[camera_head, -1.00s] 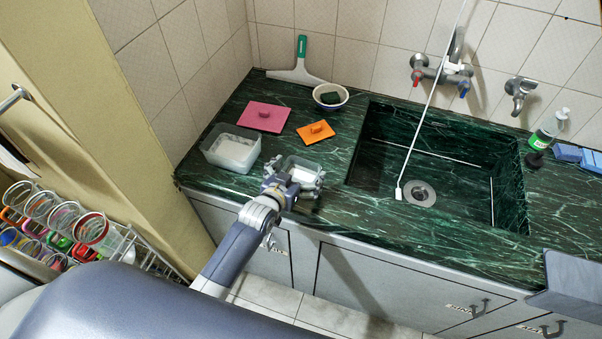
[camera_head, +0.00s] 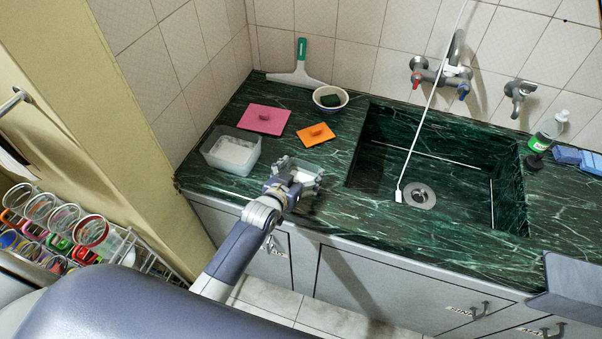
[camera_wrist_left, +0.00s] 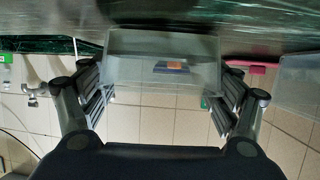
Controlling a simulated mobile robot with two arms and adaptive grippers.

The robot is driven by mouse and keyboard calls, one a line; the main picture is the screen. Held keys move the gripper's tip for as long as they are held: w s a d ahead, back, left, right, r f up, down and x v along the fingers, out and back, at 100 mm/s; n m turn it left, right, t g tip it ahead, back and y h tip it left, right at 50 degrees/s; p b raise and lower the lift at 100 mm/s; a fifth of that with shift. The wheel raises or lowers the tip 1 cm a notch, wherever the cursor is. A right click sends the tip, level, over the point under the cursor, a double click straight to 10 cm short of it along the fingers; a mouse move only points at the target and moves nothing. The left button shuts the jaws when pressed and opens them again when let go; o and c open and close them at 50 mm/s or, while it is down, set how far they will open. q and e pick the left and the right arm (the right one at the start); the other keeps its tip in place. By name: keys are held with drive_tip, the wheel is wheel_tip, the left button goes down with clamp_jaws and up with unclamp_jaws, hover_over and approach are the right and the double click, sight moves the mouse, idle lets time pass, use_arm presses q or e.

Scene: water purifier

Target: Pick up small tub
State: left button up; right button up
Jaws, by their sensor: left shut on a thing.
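The small tub is a clear, open plastic box at the front of the green counter. In the head view the tub (camera_head: 305,167) is partly hidden behind my left gripper (camera_head: 294,180). In the left wrist view the tub (camera_wrist_left: 135,75) sits between the two fingers of my left gripper (camera_wrist_left: 162,85), which is shut on its sides. I cannot tell whether the tub is clear of the counter. My right gripper does not show.
A larger clear tub (camera_head: 217,151) stands just left. A pink lid (camera_head: 263,120), an orange lid (camera_head: 315,135) and a white bowl (camera_head: 343,102) lie behind. The sink (camera_head: 455,175) opens to the right. A rack of jars (camera_head: 50,225) stands at lower left.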

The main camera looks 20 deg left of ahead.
sight(301, 166)
use_arm(q)
drive_tip(key=shift+r+b, duration=0.4)
drive_tip(key=shift+r, duration=1.35)
drive_tip(key=shift+s+d+f, duration=0.1)
drive_tip(key=shift+s+d, duration=0.05)
drive_tip(key=shift+s, duration=0.15)
drive_tip(key=s+d+b, duration=0.1)
drive_tip(key=s+d, duration=0.2)
drive_tip(key=s, duration=0.4)
drive_tip(key=s+d+r+b, duration=0.1)
drive_tip(key=s+d+b, duration=0.1)
drive_tip(key=s, duration=0.5)
drive_tip(key=shift+d+r, duration=0.3)
drive_tip(key=shift+d, duration=0.25)
